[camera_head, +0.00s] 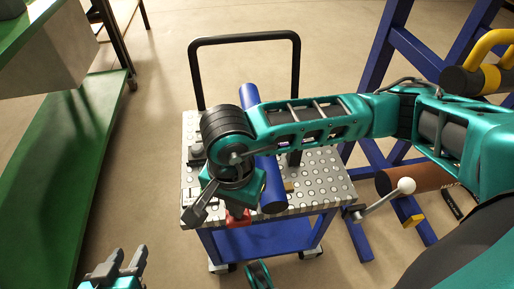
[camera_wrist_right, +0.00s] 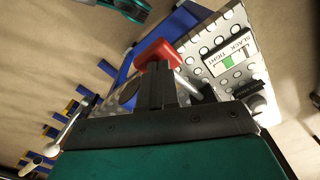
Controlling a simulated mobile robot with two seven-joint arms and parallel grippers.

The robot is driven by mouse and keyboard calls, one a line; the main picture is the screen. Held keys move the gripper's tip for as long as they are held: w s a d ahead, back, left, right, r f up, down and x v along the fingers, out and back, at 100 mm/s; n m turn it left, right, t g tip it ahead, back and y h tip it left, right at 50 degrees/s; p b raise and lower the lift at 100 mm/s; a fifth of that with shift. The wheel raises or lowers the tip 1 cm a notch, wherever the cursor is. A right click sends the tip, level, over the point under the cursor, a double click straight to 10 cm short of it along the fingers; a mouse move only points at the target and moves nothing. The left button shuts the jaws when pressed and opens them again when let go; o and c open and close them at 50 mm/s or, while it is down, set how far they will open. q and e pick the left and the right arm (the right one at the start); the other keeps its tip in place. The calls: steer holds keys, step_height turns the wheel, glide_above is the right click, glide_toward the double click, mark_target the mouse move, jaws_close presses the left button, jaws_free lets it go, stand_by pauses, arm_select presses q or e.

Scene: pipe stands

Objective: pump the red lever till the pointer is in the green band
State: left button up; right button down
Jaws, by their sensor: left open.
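The red lever (camera_head: 238,218) is at the near edge of the metal-topped cart (camera_head: 325,180). In the right wrist view, its red grip (camera_wrist_right: 155,50) lies at my right fingertips (camera_wrist_right: 160,72), which look closed on it. A pale rod runs from the grip toward the cart top. The gauge (camera_wrist_right: 230,60), marked SLACK and TIGHT, has a green band; I cannot make out its pointer clearly. In the head view, my right wrist hides much of the lever. My left gripper (camera_head: 118,264) is open and empty at the lower left, away from the cart.
A blue pipe (camera_head: 250,97) lies across the cart, partly under my right arm. The cart has a black push handle (camera_head: 245,38). A green bench (camera_head: 65,165) stands left. Blue stands (camera_head: 375,75) and a brown pipe (camera_head: 430,176) are right. Floor between bench and cart is clear.

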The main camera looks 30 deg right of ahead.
steer(key=shift+f+b, duration=0.75)
steer(key=shift+f, duration=1)
steer(key=shift+r+p, duration=2)
steer(key=shift+r, duration=1.4)
steer(key=shift+f, duration=0.1)
